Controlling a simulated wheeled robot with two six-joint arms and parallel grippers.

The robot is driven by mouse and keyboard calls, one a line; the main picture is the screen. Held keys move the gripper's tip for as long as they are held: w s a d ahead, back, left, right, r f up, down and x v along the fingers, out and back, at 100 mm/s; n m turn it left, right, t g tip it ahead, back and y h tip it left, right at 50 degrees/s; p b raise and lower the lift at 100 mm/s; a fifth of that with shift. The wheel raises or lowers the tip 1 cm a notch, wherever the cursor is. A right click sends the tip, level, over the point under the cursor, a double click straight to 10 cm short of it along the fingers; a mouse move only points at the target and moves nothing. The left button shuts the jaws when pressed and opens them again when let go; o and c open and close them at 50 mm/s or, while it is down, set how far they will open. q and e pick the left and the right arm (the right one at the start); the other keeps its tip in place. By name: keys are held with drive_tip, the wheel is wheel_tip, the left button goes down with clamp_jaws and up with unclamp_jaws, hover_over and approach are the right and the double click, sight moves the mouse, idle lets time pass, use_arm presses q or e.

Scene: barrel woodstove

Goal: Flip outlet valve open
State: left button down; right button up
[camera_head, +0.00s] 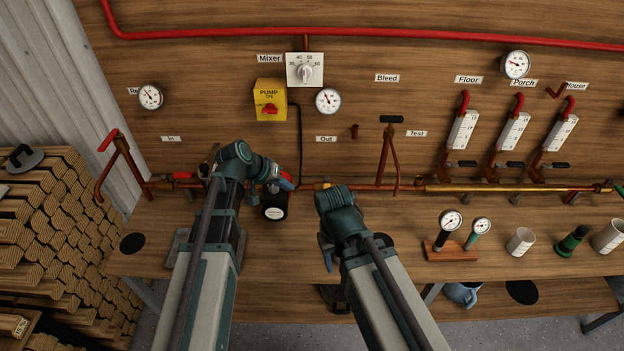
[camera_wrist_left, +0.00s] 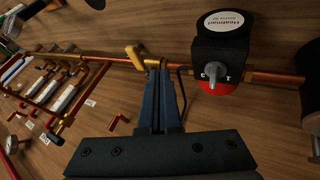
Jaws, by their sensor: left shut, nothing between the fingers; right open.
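The Out label (camera_head: 326,139) is on the wooden wall above the copper pipe. A yellow valve handle (camera_wrist_left: 134,57) sits on that pipe beside the black pump (camera_wrist_left: 222,45) in the left wrist view; I take it for the outlet valve. In the head view it is small and mostly unclear beside my gripper. My left gripper (camera_head: 289,184) is shut and empty, just right of the pump (camera_head: 273,206). In the left wrist view its blue fingertips (camera_wrist_left: 156,72) are close to the handle; contact cannot be told. My right gripper (camera_head: 326,262) is open, low over the bench front.
A yellow pump switch box (camera_head: 270,98) and a white mixer dial (camera_head: 305,70) are on the wall above. Copper test piping (camera_head: 388,155) and flow meters (camera_head: 463,132) stand to the right. A gauge stand (camera_head: 450,250) and cups (camera_head: 520,241) are on the bench.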

use_arm(q)
drive_tip(key=shift+w+a+r, duration=0.2)
drive_tip(key=shift+w, duration=0.1)
drive_tip(key=shift+f, duration=0.1)
drive_tip(key=w+d+f+b, duration=0.3)
drive_tip(key=d+f+b, duration=0.4)
drive_tip(key=d+b, duration=0.1)
drive_tip(key=shift+w+d+f, duration=0.35)
drive_tip(key=shift+d+f, duration=0.05)
drive_tip(key=shift+s+d, duration=0.1)
idle(0.4)
